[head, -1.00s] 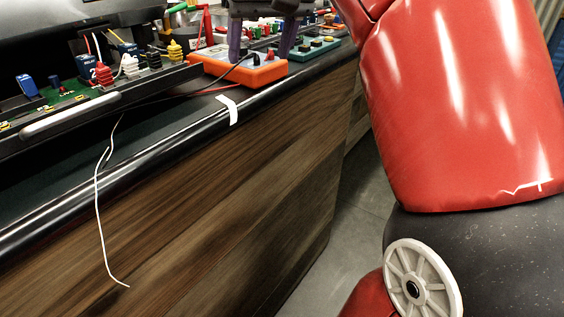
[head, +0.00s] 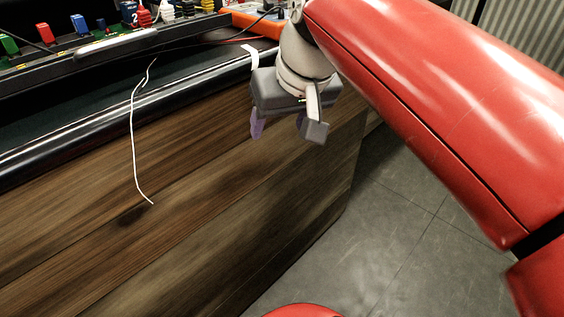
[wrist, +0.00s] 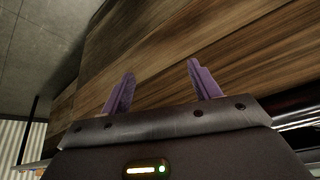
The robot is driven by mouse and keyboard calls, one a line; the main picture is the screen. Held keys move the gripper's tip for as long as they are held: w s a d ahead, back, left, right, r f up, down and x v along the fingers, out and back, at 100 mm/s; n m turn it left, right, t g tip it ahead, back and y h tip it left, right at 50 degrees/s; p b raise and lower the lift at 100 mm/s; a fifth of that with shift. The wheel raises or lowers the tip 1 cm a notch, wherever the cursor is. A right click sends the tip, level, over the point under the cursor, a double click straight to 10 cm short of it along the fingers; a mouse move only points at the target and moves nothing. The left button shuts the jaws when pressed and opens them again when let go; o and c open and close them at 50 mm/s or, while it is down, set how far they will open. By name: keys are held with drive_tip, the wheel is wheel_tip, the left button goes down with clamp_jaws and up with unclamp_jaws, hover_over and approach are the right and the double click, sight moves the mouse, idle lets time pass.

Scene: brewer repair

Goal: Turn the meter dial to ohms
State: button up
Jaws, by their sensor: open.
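An orange case (head: 256,24), which looks like the meter, sits on the bench at the top of the head view. It is partly cut off by the frame and partly hidden by my arm; its dial cannot be made out. My gripper (head: 285,131) hangs in front of the bench's wooden front panel, below the bench edge and apart from the case. Its purple fingers are spread and empty. In the wrist view my gripper (wrist: 161,75) faces the wood panel, with nothing between the fingers.
The bench edge (head: 120,125) runs across the head view, with a white tag (head: 251,56) on it. A white wire (head: 133,140) hangs over the edge. A dark tray (head: 95,50) with colored parts stands at the back left. The grey floor (head: 400,235) at right is clear.

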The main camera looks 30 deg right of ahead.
wheel_tip(320, 180, down, 5)
drive_tip(key=s+a, duration=0.1)
drive_tip(key=s, duration=0.1)
drive_tip(key=shift+s+a+f, duration=0.15)
drive_tip(key=shift+s+a, duration=0.1)
drive_tip(key=shift+a, duration=0.1)
drive_tip(key=shift+f, duration=0.1)
drive_tip(key=s+a+f, duration=0.2)
drive_tip(key=s+f, duration=0.2)
drive_tip(key=f, duration=0.5)
drive_tip(key=shift+a+f+n, duration=0.15)
drive_tip(key=shift+n, duration=0.25)
